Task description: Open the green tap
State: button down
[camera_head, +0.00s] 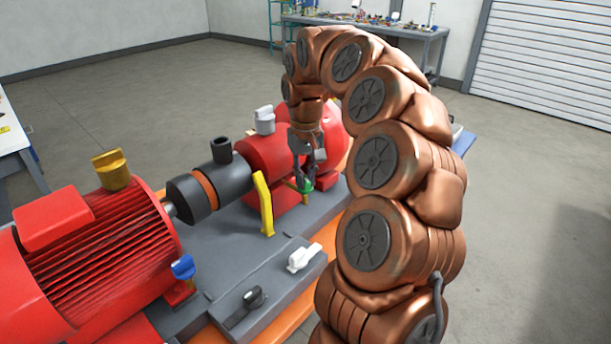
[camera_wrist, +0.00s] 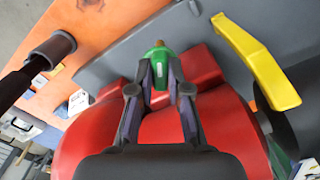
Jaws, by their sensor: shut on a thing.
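The green tap (camera_head: 304,187) is a small handle low beside the red pump body, mostly covered by my gripper in the head view. In the wrist view the green tap (camera_wrist: 156,57) sits between my fingertips, with a bit of brassy stem beside it. My gripper (camera_head: 303,180) reaches down from above and is shut on the green tap. Both fingers of the gripper (camera_wrist: 159,72) show in the wrist view, one on each side of the handle. How far the tap is turned cannot be told.
A yellow bracket (camera_head: 263,204) stands close to the left of the gripper. The red pump body (camera_head: 263,153) is just behind. White (camera_head: 303,257), black (camera_head: 253,298), blue (camera_head: 183,267) and yellow (camera_head: 111,169) taps are elsewhere on the skid. A grey-white knob (camera_head: 264,120) tops the pump.

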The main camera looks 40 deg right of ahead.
aim_at(305, 178)
jog(key=shift+n, duration=0.3)
jog(key=shift+n+p, duration=0.4)
jog(key=shift+n, duration=2.2)
jog(key=c, duration=1.1)
grip_release()
jog(key=shift+r, duration=6.05)
